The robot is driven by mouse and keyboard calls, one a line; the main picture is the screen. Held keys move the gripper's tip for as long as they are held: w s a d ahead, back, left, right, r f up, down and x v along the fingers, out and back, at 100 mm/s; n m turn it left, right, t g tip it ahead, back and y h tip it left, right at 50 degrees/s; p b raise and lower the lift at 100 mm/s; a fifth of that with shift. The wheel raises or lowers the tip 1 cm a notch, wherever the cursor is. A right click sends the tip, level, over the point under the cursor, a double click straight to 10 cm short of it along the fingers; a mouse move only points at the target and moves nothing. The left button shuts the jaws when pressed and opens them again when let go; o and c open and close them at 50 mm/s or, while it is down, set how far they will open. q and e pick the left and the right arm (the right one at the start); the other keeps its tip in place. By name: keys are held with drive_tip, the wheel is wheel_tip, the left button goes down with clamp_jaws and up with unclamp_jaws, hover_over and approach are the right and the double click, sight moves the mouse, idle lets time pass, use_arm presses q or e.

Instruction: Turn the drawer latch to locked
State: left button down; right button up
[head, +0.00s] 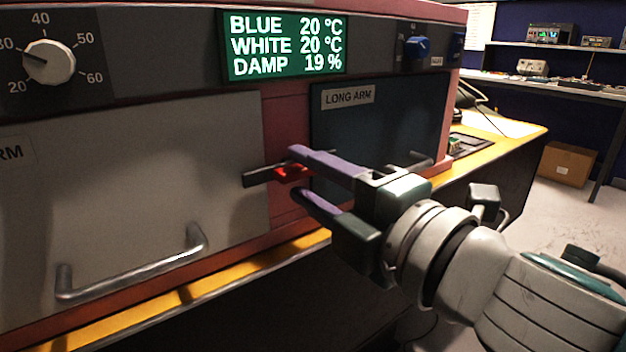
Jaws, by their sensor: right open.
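The drawer latch (258,178) is a dark bar with a red part at its right, set on the red frame between the pale drawer front (130,190) and the dark blue drawer front labelled LONG ARM (385,125). The bar lies roughly level, and its left end reaches over the edge of the pale front. My right gripper (296,173) is open, with one purple finger above and one below the level of the red part. Whether a finger touches the latch I cannot tell. The fingers hide the latch's right end. My left gripper is not in view.
The pale drawer has a metal handle (130,268); the blue drawer's handle (418,160) is partly behind my gripper. Above are a dial (48,64), a green display (284,46) and a blue knob (416,47). A yellow bench edge (200,290) runs below.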

drive_tip(key=v, duration=1)
drive_tip(key=s+d+r+m+g+h+p, duration=0.25)
drive_tip(key=d+m+h+p, duration=0.7)
drive_tip(key=m, duration=0.55)
drive_tip(key=s+d+r+m+g+p, duration=0.1)
drive_tip(key=s+d+m+g+p, duration=0.2)
drive_tip(key=s+m+g+p, duration=0.95)
drive_tip(key=s+r+n+t+p, duration=0.1)
drive_tip(key=r+n+t+p, duration=0.1)
drive_tip(key=r+p, duration=1.4)
drive_tip(key=s+r+n+t+p, duration=0.2)
drive_tip(key=r+p, duration=1.4)
drive_tip(key=r, duration=0.5)
drive_tip(key=shift+s+h, duration=0.3)
drive_tip(key=shift+h, duration=0.15)
